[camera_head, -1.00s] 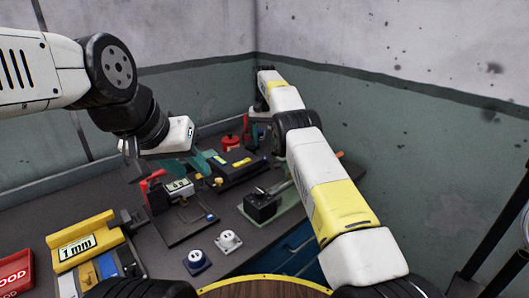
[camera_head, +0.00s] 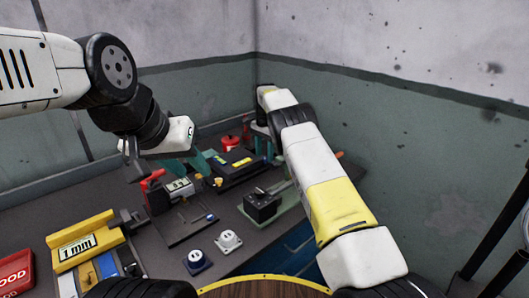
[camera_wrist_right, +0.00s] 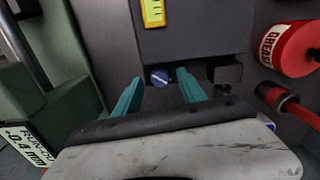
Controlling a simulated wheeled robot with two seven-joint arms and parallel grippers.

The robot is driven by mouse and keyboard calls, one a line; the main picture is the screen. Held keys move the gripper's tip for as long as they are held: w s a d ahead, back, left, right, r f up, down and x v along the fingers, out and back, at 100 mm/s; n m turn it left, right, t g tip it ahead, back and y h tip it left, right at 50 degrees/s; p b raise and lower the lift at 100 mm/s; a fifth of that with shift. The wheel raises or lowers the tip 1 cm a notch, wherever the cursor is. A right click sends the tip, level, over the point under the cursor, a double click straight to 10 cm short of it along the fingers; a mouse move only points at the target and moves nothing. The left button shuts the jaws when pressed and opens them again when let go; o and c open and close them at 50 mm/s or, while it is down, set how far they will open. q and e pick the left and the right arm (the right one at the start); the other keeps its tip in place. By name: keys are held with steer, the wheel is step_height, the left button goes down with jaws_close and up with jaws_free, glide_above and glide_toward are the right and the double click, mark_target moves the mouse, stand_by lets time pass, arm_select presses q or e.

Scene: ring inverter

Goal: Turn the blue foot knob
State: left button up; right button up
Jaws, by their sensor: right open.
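In the right wrist view, a small round blue knob (camera_wrist_right: 160,77) with a pale line across it sits low on a dark grey block. My right gripper (camera_wrist_right: 161,82) is open, with one teal finger on each side of the knob and a gap to each; I cannot tell how far short of it the tips are. In the head view my right gripper (camera_head: 272,140) is at the back of the bench, partly hidden by its own arm. My left gripper (camera_head: 197,168) hangs over the bench with its teal fingers apart and nothing visible between them.
A red grease can (camera_wrist_right: 289,48) stands right of the knob block in the right wrist view, with a red-handled tool (camera_wrist_right: 288,103) below it.

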mark_target(265, 157)
steer(key=shift+f, duration=0.7)
jaws_close()
steer(key=m, duration=0.4)
steer(key=shift+m, duration=0.4)
jaws_free()
steer(key=shift+r, duration=0.1)
steer(key=shift+r, duration=3.75)
